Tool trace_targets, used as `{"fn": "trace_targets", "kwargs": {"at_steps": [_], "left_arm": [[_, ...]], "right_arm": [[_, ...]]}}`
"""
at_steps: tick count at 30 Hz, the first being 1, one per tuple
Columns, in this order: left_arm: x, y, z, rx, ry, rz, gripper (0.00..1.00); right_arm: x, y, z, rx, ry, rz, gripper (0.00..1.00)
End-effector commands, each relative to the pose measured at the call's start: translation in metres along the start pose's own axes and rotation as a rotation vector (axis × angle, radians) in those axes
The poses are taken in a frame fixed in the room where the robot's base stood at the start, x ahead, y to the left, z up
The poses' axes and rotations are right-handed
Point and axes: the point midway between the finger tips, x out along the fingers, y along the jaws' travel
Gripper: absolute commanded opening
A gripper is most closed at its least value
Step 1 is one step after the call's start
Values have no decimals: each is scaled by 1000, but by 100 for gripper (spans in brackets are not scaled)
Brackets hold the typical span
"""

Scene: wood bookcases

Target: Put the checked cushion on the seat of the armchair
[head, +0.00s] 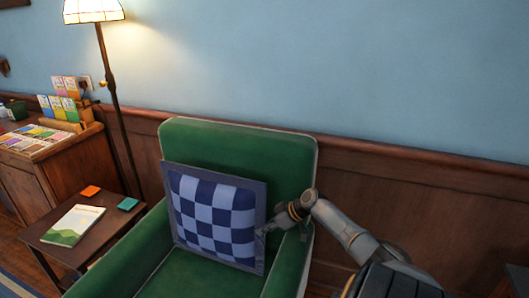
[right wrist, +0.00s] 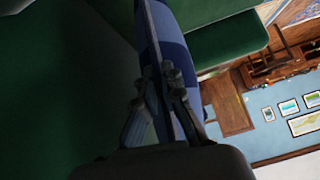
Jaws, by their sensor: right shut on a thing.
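The blue checked cushion (head: 212,217) stands upright in the green armchair (head: 237,148), leaning back towards its backrest, with its lower edge at the seat (head: 185,279). My right gripper (head: 262,232) is at the cushion's right edge and shut on it. In the right wrist view the fingers (right wrist: 165,92) close on both sides of the cushion's edge (right wrist: 152,35). Whether the cushion's bottom rests fully on the seat I cannot tell. My left gripper is not in view.
A small side table (head: 50,243) with a booklet (head: 73,225) and two coasters stands left of the armchair. A floor lamp (head: 110,70) and a wooden cabinet (head: 70,165) with cards are behind it. A wood-panelled wall (head: 400,200) runs behind the armchair.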

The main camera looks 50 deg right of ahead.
Motion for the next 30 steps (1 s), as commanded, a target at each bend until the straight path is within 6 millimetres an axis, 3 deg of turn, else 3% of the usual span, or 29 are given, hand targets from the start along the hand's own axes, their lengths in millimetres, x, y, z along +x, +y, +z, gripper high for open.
{"fn": "trace_targets", "kwargs": {"at_steps": [11,16,26,30], "left_arm": [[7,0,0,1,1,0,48],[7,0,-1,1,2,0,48],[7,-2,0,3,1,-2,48],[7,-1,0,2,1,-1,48]], "right_arm": [[5,1,3,-1,4,1,0],[5,1,4,-1,3,1,34],[5,0,7,0,-3,-1,34],[-5,1,7,0,-3,1,34]]}}
